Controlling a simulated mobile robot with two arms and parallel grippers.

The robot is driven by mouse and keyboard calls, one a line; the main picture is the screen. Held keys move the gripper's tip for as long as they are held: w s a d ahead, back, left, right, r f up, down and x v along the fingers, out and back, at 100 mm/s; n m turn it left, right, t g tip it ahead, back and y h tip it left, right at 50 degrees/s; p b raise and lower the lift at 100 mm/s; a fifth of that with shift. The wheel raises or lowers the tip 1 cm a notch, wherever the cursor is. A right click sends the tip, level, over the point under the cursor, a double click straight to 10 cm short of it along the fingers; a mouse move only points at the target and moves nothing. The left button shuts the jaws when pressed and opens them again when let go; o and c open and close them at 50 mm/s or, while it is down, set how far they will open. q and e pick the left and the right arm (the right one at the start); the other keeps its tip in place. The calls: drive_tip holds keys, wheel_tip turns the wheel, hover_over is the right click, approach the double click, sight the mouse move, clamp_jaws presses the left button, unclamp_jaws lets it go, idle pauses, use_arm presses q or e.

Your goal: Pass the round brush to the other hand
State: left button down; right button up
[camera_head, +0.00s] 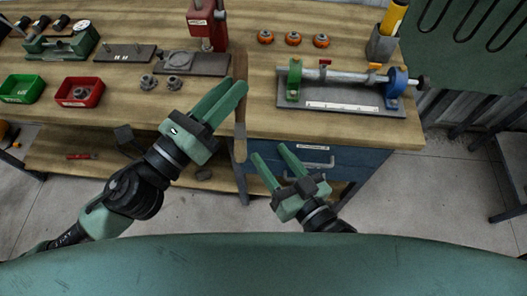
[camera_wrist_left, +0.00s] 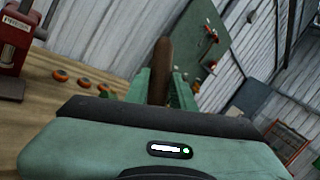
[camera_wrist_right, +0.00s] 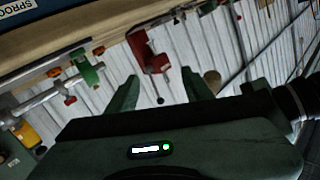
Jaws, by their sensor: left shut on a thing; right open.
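The round brush (camera_head: 240,125) is a long brown piece standing roughly upright in the head view, in front of the bench edge. My left gripper (camera_head: 234,87) is shut on it around its upper part. In the left wrist view the brown brush (camera_wrist_left: 161,68) rises between the two green fingers. My right gripper (camera_head: 270,151) is open and empty, below and right of the brush's lower end, apart from it. In the right wrist view a brown rounded end (camera_wrist_right: 212,78) shows just right of the right finger; it looks like the brush.
The wooden bench (camera_head: 260,112) spans the back, with a blue drawer unit (camera_head: 345,165) under it. On it stand a shaft fixture (camera_head: 345,95), a red press (camera_head: 207,25), orange rings (camera_head: 292,39), a red bin (camera_head: 80,92) and a green bin (camera_head: 22,89).

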sight(245, 133)
drive_tip(key=shift+m+y, duration=0.3)
drive_tip(key=shift+y, duration=0.6)
drive_tip(key=s+r, duration=0.1)
drive_tip(key=r, duration=0.1)
drive_tip(key=s+a+r, duration=0.1)
drive_tip(key=r, duration=0.2)
drive_tip(key=s+a+r, duration=0.1)
drive_tip(key=r, duration=0.2)
drive_tip(key=shift+a, duration=0.1)
drive_tip(key=shift+w+a, duration=0.1)
drive_tip(key=shift+a, duration=0.05)
drive_tip(key=x, duration=1.1)
drive_tip(key=shift+a, duration=0.15)
drive_tip(key=shift+w, duration=0.15)
clamp_jaws()
use_arm(q)
drive_tip(key=c, duration=1.1)
unclamp_jaws()
